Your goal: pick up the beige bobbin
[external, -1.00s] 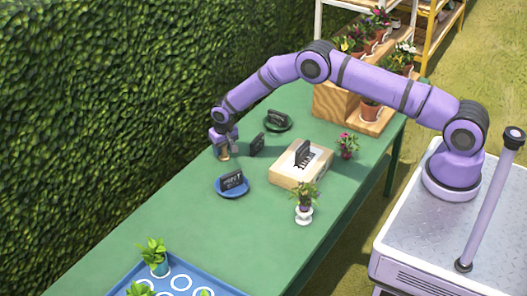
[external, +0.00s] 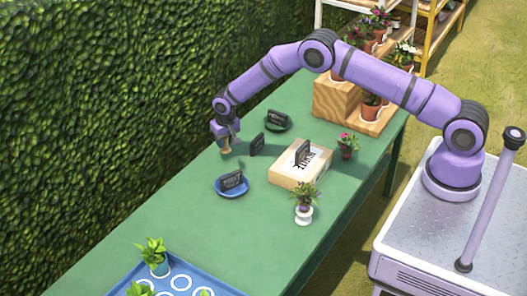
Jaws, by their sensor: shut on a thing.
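The beige bobbin (external: 226,148) is at the lower tip of my gripper (external: 225,141), over the far left part of the green table. My gripper points down and is shut on the bobbin. The bobbin looks upright; its upper part is partly hidden by the fingers. I cannot tell exactly how far its bottom is from the table.
A small black sign (external: 257,144) stands just right of the bobbin. A blue plate (external: 232,192) with a sign, a dark green plate (external: 287,127) with a sign, and a wooden box (external: 310,171) are nearby. A blue tray (external: 222,287) with plants lies at the front.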

